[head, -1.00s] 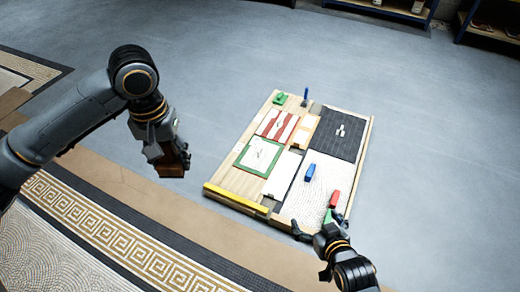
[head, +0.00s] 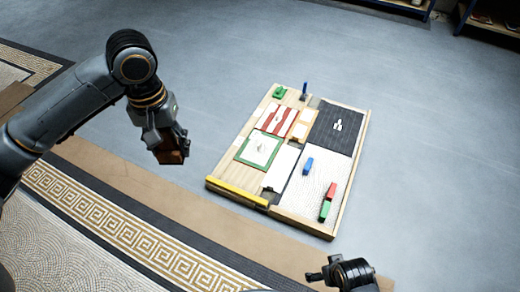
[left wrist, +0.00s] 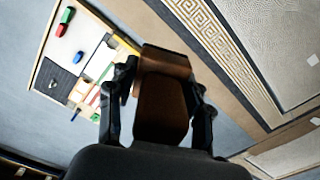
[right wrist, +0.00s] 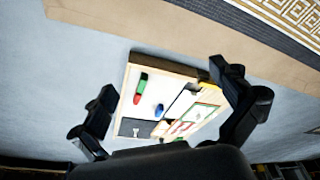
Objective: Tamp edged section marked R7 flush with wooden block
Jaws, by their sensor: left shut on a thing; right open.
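My left gripper (head: 172,148) is shut on a brown wooden block (head: 171,152), held above the floor to the left of the panel tray. The block also fills the middle of the left wrist view (left wrist: 162,100), between the fingers. The wooden panel tray (head: 222,180) lies on the grey floor with several sections in it: green-edged (head: 243,158), red-and-white striped, orange-edged, dark and white pebbled. I cannot read an R7 mark on any of them. My right gripper (head: 318,275) is open and empty at the bottom of the head view, apart from the tray.
Blue (head: 308,166), red (head: 331,190) and green (head: 325,210) pieces lie on the pebbled section. A yellow strip (head: 237,193) runs along the tray's near left edge. Patterned mosaic borders (head: 130,225) cover the lower left. Grey floor around the tray is clear. Shelves (head: 492,20) stand far right.

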